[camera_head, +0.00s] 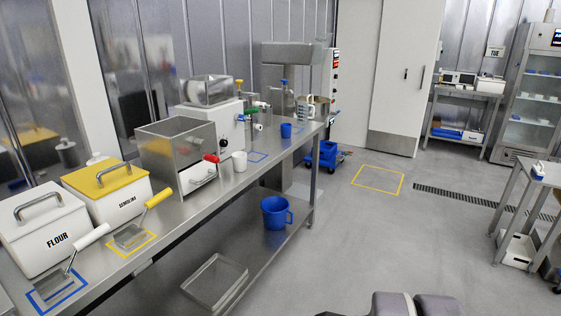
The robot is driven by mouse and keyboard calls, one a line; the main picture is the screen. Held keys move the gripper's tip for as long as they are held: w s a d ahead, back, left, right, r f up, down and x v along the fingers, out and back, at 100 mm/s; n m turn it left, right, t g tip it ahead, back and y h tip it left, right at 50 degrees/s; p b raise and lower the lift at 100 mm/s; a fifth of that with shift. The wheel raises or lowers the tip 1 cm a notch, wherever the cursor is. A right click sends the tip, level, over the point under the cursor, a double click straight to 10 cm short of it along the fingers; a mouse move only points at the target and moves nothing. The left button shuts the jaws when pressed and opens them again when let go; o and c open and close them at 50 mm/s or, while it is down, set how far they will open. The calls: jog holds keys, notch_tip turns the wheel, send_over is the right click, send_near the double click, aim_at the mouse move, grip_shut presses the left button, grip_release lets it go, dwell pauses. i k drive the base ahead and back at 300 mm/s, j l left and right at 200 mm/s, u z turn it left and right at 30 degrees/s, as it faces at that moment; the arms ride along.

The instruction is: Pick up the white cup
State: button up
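A small white cup (239,161) stands upright on the long steel table (232,185), near its front edge. It is just right of a steel box machine with a red-handled part. Its surroundings on the front and right are open table top. My gripper is not in view. Grey and dark rounded parts at the bottom edge of the picture seem to be my own arm or body, far from the cup.
A red-handled machine (175,150) stands left of the cup. A blue cup (286,130) and a clear jug (305,108) stand further right. A blue bucket (275,212) is on the lower shelf. The grey floor (365,235) in front is clear. Another steel table (520,205) is at right.

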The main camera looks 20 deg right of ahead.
aim_at(240, 158)
jog(key=i, duration=0.5)
jog(key=i+l+u, duration=0.1)
jog(key=i, duration=0.45)
jog(key=i+l+u, duration=0.1)
jog(key=i, duration=0.4)
jog(key=i+l, duration=0.2)
jog(key=i, duration=0.3)
jog(key=i+l+u, duration=0.1)
jog(key=i, duration=0.45)
